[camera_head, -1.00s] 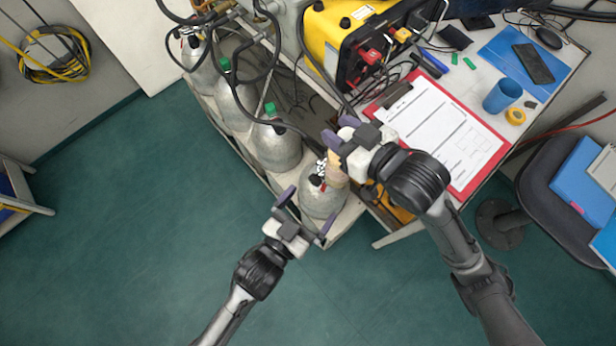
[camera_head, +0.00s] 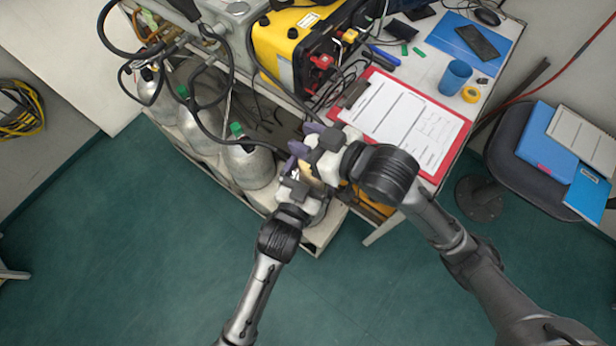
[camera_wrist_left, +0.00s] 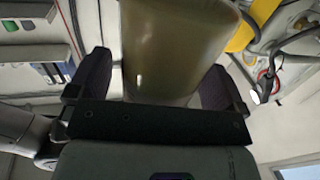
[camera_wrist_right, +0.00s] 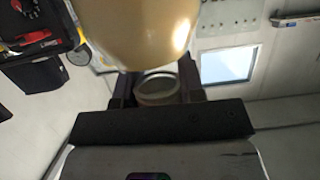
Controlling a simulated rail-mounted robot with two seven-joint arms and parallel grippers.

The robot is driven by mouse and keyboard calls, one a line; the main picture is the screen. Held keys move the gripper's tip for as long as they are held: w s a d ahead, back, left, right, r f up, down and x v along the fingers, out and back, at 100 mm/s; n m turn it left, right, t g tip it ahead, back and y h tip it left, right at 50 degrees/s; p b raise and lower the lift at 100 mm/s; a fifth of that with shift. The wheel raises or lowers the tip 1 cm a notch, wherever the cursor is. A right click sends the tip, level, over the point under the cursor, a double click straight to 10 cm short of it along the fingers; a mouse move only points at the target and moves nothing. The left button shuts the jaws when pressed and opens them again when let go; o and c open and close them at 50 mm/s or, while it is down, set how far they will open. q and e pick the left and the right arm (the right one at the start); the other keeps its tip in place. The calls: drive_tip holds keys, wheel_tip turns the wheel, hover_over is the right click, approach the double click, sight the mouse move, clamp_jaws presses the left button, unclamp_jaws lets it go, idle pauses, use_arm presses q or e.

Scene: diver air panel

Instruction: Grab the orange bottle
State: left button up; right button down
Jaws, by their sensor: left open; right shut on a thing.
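In the right wrist view the bottle's rounded body (camera_wrist_right: 145,30) fills the top, and a narrower round end lies between the fingers. My left gripper (camera_head: 303,174) is open, close below the right one. In the left wrist view the bottle (camera_wrist_left: 175,50) stands between the spread fingers, with a gap visible on the left side. Most of the bottle is hidden in the head view.
Grey gas cylinders (camera_head: 249,165) with green caps stand in a rack left of the grippers, with black hoses above. A yellow machine (camera_head: 285,45) and a red clipboard (camera_head: 440,176) are on the bench. A blue cup (camera_head: 454,78) stands farther right. Green floor is open in front.

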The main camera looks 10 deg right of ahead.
use_arm(q)
drive_tip(key=shift+w+d, duration=0.1)
drive_tip(key=c, duration=1.3)
drive_tip(key=shift+c, duration=0.2)
use_arm(e)
drive_tip(key=c, duration=0.6)
unclamp_jaws()
drive_tip(key=shift+c, duration=0.2)
